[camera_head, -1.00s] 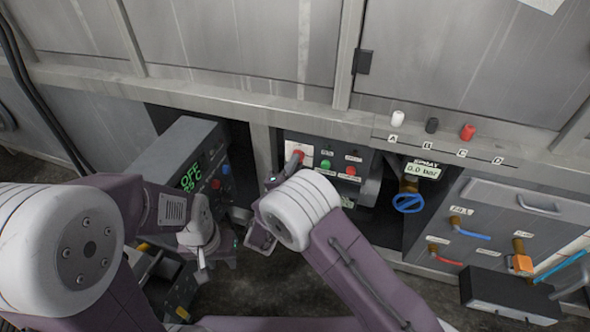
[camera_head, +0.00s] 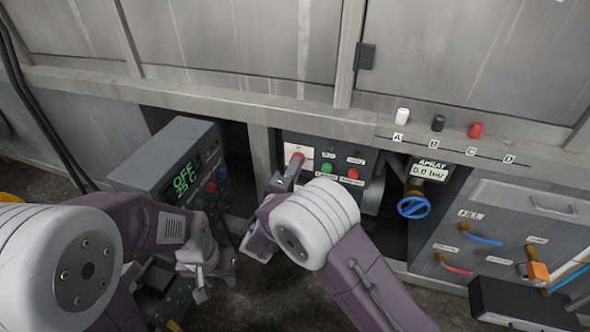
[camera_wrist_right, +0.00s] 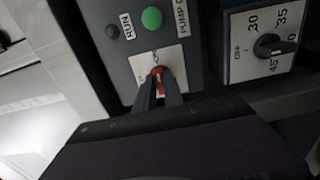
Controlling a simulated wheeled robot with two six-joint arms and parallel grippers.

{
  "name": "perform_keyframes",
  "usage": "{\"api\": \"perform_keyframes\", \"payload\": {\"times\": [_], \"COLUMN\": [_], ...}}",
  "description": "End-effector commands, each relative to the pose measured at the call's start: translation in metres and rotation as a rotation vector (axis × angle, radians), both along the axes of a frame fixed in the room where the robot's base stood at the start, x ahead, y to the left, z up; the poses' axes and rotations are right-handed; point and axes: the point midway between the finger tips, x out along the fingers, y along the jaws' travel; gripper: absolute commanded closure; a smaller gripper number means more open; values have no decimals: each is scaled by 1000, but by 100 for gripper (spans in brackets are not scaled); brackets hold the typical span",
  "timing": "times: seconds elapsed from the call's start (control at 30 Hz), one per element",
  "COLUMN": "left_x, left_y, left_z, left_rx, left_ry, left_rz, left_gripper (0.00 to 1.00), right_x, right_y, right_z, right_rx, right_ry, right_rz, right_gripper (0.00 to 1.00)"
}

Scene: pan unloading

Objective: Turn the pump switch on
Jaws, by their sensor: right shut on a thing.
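The pump switch (camera_head: 297,157) is a small red knob on a white plate on the dark control panel under the bench. In the right wrist view the red switch (camera_wrist_right: 158,72) sits between my right gripper's fingertips (camera_wrist_right: 158,84), below a green lamp (camera_wrist_right: 152,18) and a partly cut-off label that begins with PUMP. My right gripper (camera_head: 293,168) reaches up to the switch and is shut on it. My fingers cover part of the knob, and its exact angle is hard to read. My left gripper (camera_head: 207,272) hangs low at the left, away from the panel; its jaws are unclear.
A heater box (camera_head: 182,186) with a green display reading OFF stands left of the panel. White, black and red knobs line the ledge above.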

Motion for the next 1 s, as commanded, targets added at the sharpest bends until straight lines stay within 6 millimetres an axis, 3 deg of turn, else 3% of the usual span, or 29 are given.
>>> {"api": "perform_keyframes", "payload": {"times": [0.23, 0.27, 0.33, 0.67, 0.77, 0.93, 1.0], "left_x": [0, 0, 0, 0, 0, 0, 0], "left_y": [0, 0, 0, 0, 0, 0, 0], "left_z": [0, 0, 0, 2, 11, 36, 40], "left_rx": [0, 0, 0, 0, 0, 0, 0], "left_ry": [0, 0, 0, 0, 0, 0, 0], "left_rz": [0, 0, 0, 0, 0, 0, 0], "left_gripper": [64, 64, 64, 64, 64, 64, 64], "right_x": [-1, -1, -1, 0, 0, -2, -10], "right_y": [1, 1, 1, 0, 0, -2, -16], "right_z": [-2, -2, -2, 2, 14, 52, 59], "right_rx": [1, 1, 1, 1, 2, 2, 0], "right_ry": [6, 6, 5, 2, 0, -1, -4], "right_rz": [2, 2, 2, 1, 1, 1, -2], "right_gripper": [100, 85, 65, 65, 65, 65, 56]}}
